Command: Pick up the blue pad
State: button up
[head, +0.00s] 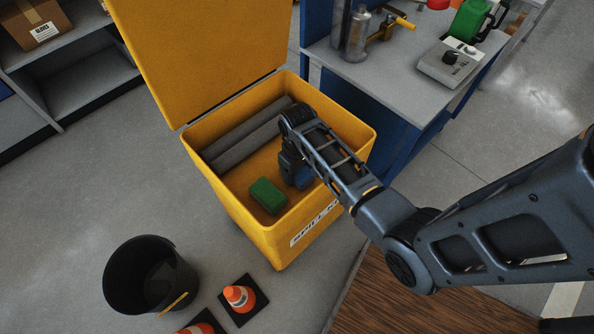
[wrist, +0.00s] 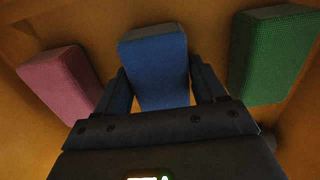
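The blue pad (wrist: 156,65) is a block lying inside the yellow bin (head: 226,199). In the wrist view it sits between the two fingers of my gripper (wrist: 163,85), one finger close along each side. I cannot tell whether the fingers press on it or only stand around it. In the head view my gripper (head: 292,167) reaches down into the bin, and only part of the blue pad (head: 304,178) shows beside it. The pad appears to be at the bin floor.
A green pad (head: 268,195) lies to one side of the blue pad; a pink pad (wrist: 62,83) lies to the other. Grey rolls (head: 240,139) lie along the bin's back. The lid (head: 205,50) stands open. A workbench (head: 398,80), black bucket (head: 150,278) and cones (head: 239,298) stand nearby.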

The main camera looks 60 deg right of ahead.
jog(key=c, duration=0.6)
jog(key=shift+r, duration=0.1)
notch_tip(320, 180, up, 10)
jog(key=shift+f+p, duration=0.1)
jog(key=shift+p, duration=0.95)
jog(key=o, duration=0.5)
jog(key=c, duration=0.4)
